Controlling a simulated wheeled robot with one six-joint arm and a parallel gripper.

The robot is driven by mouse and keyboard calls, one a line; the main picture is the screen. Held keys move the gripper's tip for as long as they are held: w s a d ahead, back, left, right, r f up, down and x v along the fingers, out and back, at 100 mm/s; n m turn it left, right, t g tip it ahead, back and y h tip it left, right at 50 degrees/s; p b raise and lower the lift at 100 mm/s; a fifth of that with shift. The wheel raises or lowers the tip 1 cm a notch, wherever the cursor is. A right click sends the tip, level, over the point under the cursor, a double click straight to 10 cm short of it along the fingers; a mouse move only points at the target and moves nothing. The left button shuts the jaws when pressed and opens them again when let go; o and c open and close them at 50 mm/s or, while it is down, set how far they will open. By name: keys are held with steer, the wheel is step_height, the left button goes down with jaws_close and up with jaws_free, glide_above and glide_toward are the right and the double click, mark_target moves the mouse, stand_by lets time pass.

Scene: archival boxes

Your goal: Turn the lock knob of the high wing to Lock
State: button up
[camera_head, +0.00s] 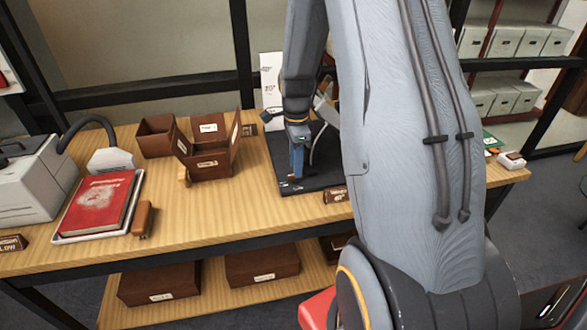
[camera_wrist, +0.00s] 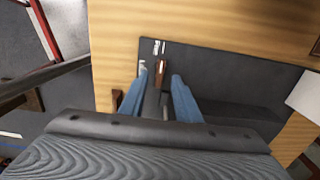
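My gripper (camera_head: 297,178) points down over the front left part of a dark flat board (camera_head: 318,179) on the wooden table. In the wrist view its blue fingers (camera_wrist: 160,77) stand apart. A small brown piece (camera_wrist: 162,68) lies between or just beyond the fingertips, with small white marks (camera_wrist: 159,47) beside it. I cannot tell whether it is the lock knob or whether the fingers touch it. A curved grey metal part (camera_head: 326,112) rises behind my gripper. No high wing or Lock mark can be made out, and my arm hides the board's right side.
A brown open box (camera_head: 207,163) stands left of the board. A red book (camera_head: 97,205) lies on a white tray farther left, near a grey machine (camera_head: 25,185). A white upright card (camera_head: 271,85) stands behind. Brown boxes (camera_head: 262,266) sit on the lower shelf.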

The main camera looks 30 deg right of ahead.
steer(key=shift+f, duration=1.35)
steer(key=shift+w, duration=0.1)
steer(key=shift+a, duration=0.1)
jaws_close()
steer(key=n+p, duration=0.1)
steer(key=n, duration=0.3)
steer(key=shift+w+r+n, duration=0.1)
steer(key=shift+n, duration=0.2)
steer(key=n, duration=0.4)
steer(key=shift+d+n, duration=0.2)
steer(key=shift+n, duration=0.1)
steer(key=n, duration=0.4)
steer(key=shift+w+r+n+p, duration=0.1)
steer(key=shift+n+p, duration=0.2)
steer(key=shift+p, duration=0.05)
steer(key=shift+n, duration=2.1)
